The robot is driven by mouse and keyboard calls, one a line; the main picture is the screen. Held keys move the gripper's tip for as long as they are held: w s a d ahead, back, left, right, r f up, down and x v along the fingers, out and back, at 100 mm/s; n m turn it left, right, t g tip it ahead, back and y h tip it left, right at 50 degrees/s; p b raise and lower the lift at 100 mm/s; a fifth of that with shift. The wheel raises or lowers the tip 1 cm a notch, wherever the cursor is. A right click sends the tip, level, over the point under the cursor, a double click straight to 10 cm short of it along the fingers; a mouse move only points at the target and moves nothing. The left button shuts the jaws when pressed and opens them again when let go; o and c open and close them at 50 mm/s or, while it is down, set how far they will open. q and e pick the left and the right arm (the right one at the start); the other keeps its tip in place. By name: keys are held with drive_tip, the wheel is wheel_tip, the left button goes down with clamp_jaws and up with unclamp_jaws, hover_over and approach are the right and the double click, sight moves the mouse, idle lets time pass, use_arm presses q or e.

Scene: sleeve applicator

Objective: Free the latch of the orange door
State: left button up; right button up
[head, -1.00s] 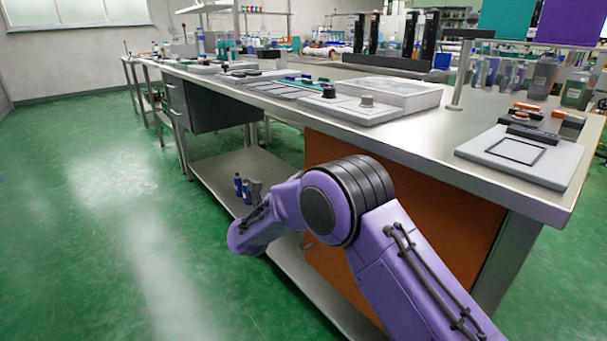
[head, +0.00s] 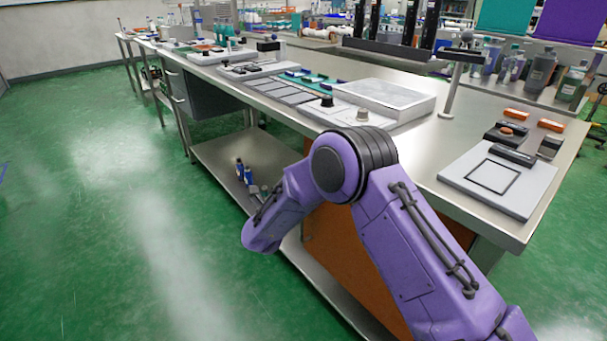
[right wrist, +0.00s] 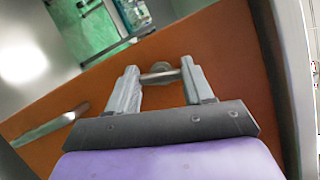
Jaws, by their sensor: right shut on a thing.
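The orange door (head: 335,245) is the front panel under the near end of the workbench, and my right arm hides much of it in the head view. In the right wrist view the orange door (right wrist: 228,55) fills the middle. A small metal latch (right wrist: 160,76) sits on it between the fingers of my right gripper (right wrist: 160,68), which is shut on it. A bar-shaped metal handle (right wrist: 50,128) is on the door at the lower left. In the head view my right gripper is hidden behind my purple forearm. My left gripper is not in view.
The steel workbench (head: 445,130) carries a white tray-like box (head: 385,98), several dark pads and a pale plate (head: 500,182). Its low shelf (head: 218,160) holds small blue bottles (head: 240,170). Green floor (head: 110,220) lies open to the left.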

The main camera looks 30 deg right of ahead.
drive_tip(key=shift+n+y+p, duration=0.6)
drive_tip(key=shift+n+p, duration=0.85)
drive_tip(key=shift+n, duration=0.05)
drive_tip(key=o, duration=1)
drive_tip(key=shift+o, duration=0.2)
drive_tip(key=v, duration=1)
drive_tip(key=shift+a, duration=0.25)
drive_tip(key=shift+r, duration=0.1)
